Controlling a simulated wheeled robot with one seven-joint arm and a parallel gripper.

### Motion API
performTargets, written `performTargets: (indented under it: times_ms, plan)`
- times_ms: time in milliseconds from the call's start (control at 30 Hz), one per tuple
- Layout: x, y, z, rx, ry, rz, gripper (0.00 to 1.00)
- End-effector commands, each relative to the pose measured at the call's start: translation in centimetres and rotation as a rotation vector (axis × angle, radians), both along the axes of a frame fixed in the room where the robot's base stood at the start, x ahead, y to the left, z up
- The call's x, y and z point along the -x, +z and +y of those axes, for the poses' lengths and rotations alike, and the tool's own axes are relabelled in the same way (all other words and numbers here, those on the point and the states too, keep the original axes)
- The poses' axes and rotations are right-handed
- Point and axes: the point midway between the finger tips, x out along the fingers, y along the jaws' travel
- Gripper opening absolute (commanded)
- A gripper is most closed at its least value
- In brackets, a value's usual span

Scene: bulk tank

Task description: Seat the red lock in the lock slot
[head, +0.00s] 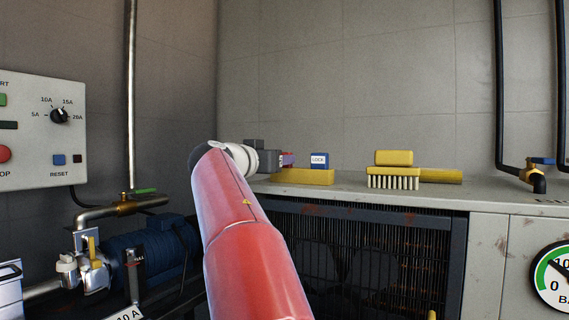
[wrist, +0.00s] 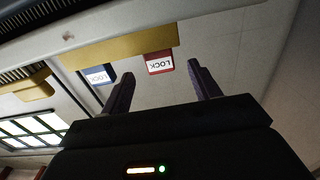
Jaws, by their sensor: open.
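The red lock (wrist: 159,64), with a white LOCK label, stands on the yellow block (wrist: 118,47) in the wrist view, where the scene looks upside down. The blue lock (wrist: 100,75) stands beside it on the same block. My gripper (wrist: 161,70) is open, and its two dark fingers point toward the block with the red lock lying between their tips in the picture. I cannot tell whether either finger touches it. In the head view my gripper (head: 284,160) is at the yellow block (head: 310,178), left of the blue lock (head: 319,160), and mostly covers the red lock. I cannot make out the lock slot.
A yellow brush (head: 394,158) lies on the grey cabinet top (head: 350,193), right of the block. A control panel (head: 40,130), pipes and a blue motor (head: 150,255) are at left. A blue-handled valve (head: 537,168) and a gauge (head: 556,278) are at right.

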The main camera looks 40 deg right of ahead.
Motion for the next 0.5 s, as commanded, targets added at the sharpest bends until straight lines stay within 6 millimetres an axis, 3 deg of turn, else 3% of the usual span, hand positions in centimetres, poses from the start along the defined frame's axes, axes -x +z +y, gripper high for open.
performTargets:
  times_ms: [300, 500]
  plan:
    - [-1.7, 0.0, -4.2, -0.002, -0.002, 0.002, 0.62]
    - [-2.0, -0.2, -4.8, -0.002, 0.002, 0.001, 0.62]
